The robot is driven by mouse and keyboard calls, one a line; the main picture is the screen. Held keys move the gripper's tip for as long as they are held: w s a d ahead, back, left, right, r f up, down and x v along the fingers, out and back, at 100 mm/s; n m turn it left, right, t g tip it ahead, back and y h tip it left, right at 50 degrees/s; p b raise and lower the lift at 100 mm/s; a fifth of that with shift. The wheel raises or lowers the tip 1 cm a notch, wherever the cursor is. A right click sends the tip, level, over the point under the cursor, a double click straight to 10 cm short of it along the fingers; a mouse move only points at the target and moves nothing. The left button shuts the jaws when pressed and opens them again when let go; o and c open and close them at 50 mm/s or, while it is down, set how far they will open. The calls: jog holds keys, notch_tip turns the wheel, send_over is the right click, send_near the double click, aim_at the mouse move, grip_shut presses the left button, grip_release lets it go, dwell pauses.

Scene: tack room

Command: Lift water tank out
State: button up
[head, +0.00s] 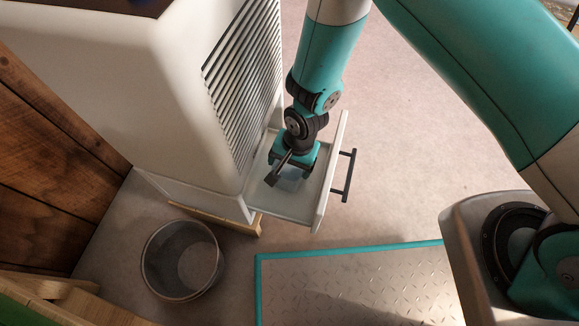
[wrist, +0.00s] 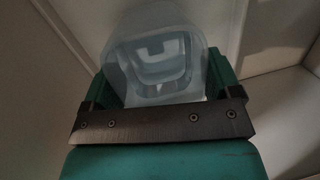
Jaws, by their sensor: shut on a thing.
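A white appliance with a slatted side (head: 130,100) stands at the upper left. Its drawer (head: 321,205) is pulled open and has a dark bar handle (head: 344,175). My gripper (head: 291,176) reaches down into the drawer. It is shut on the water tank (head: 290,184), a pale, see-through container that is mostly hidden by my gripper in the head view. In the wrist view the tank (wrist: 154,45) sits between my green fingers, with pale drawer walls around it. I cannot tell whether the tank touches the drawer floor.
A round mesh bin (head: 181,261) stands on the floor below the appliance. A metal tread plate with a teal border (head: 350,290) lies at the bottom middle. Wooden boards (head: 45,170) are at the left. The floor right of the drawer is clear.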

aim_at(290, 174)
jog(key=shift+r+p, duration=0.3)
jog(key=shift+r, duration=0.2)
jog(key=c, duration=0.5)
notch_tip(290, 174, up, 17)
jog(key=p, duration=0.7)
jog(key=shift+r+p, duration=0.15)
jog(key=shift+p, duration=0.15)
jog(key=s+d+p, duration=0.1)
jog(key=s+d, duration=0.1)
jog(key=d, duration=0.3)
jog(key=s+d+p, duration=0.1)
jog(key=s+d, duration=0.1)
jog(key=d, duration=0.4)
jog(key=s+d+p, duration=0.1)
jog(key=s+d, duration=0.1)
jog(key=d, duration=0.3)
jog(key=shift+d, duration=0.35)
jog(key=shift+c, duration=0.2)
jog(key=shift+d, duration=0.1)
